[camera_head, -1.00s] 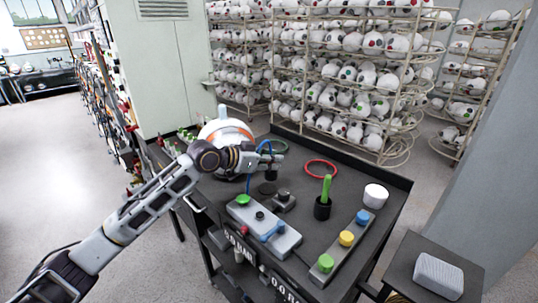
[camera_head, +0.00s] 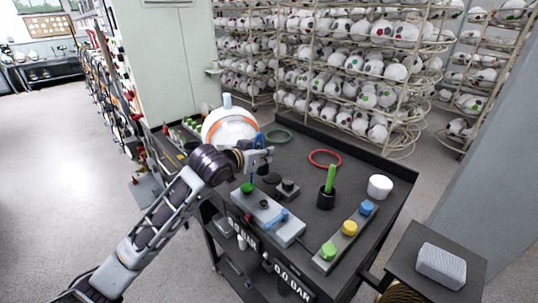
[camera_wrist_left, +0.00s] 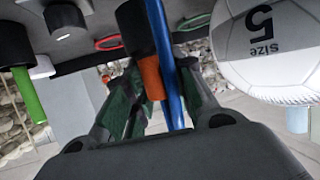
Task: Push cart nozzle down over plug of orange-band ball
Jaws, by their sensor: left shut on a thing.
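The white ball with the orange band (camera_head: 229,130) sits at the far left of the cart top, with a pale blue plug (camera_head: 227,101) standing up on its top. It also shows in the left wrist view (camera_wrist_left: 268,45), printed "SIZE 5". My left gripper (camera_head: 264,158) is right beside the ball, low over the cart. It is shut on the nozzle, a black piece with an orange part (camera_wrist_left: 151,78) and a blue hose (camera_wrist_left: 166,60) running along it. In the head view the nozzle is mostly hidden by the gripper. My right gripper is not in view.
The black cart (camera_head: 330,226) carries a grey control box (camera_head: 268,218), a green ring (camera_head: 278,136), a red ring (camera_head: 325,159), a black cup with a green stick (camera_head: 329,185), a white cup (camera_head: 379,187) and a three-button strip (camera_head: 344,236). Ball racks (camera_head: 350,70) stand behind.

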